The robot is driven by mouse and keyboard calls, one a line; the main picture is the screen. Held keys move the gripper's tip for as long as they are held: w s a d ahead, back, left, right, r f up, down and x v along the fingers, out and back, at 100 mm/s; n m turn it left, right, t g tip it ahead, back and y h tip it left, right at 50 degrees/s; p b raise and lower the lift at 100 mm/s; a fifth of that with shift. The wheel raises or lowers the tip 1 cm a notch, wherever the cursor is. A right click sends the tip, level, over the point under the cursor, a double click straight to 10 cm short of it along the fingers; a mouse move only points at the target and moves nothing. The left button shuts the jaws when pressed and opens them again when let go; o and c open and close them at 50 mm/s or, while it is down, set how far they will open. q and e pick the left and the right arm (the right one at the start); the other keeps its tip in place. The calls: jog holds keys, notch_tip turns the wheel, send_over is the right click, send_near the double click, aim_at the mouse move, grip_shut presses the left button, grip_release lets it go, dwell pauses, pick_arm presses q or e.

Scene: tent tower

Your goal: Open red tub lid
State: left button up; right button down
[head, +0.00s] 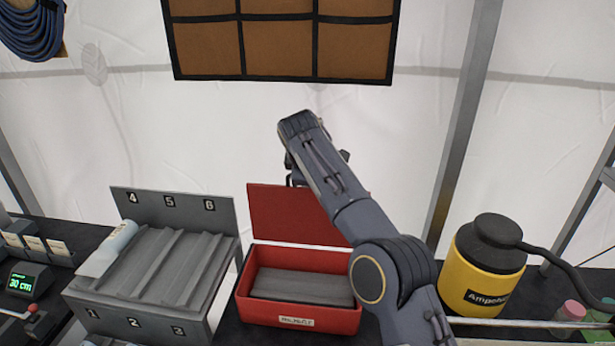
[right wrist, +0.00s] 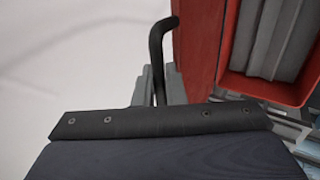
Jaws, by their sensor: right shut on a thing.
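The red tub (head: 300,318) stands on the dark table with its label facing me. Its lid (head: 288,218) is swung up and stands near upright at the tub's back edge, so the tub is open. My right gripper (head: 297,178) is up at the lid, mostly hidden by my own arm. In the right wrist view, its grey fingers (right wrist: 157,88) are shut on the black lid handle (right wrist: 156,45), beside the red lid (right wrist: 195,50). The tub's red wall (right wrist: 232,45) shows there too. My left gripper is not in view.
Grey ribbed slabs (head: 302,287) lie inside the tub. A grey numbered rack (head: 205,215) with a pale rolled item (head: 108,250) stands to the left. A yellow canister (head: 482,270) with a black top and hose stands right. White tent wall is behind.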

jog(key=c, duration=1.6)
grip_release()
jog(key=shift+s+f, duration=0.1)
jog(key=shift+f, duration=0.3)
jog(key=v, duration=0.8)
jog(key=shift+r, duration=0.4)
jog(key=shift+f, duration=0.1)
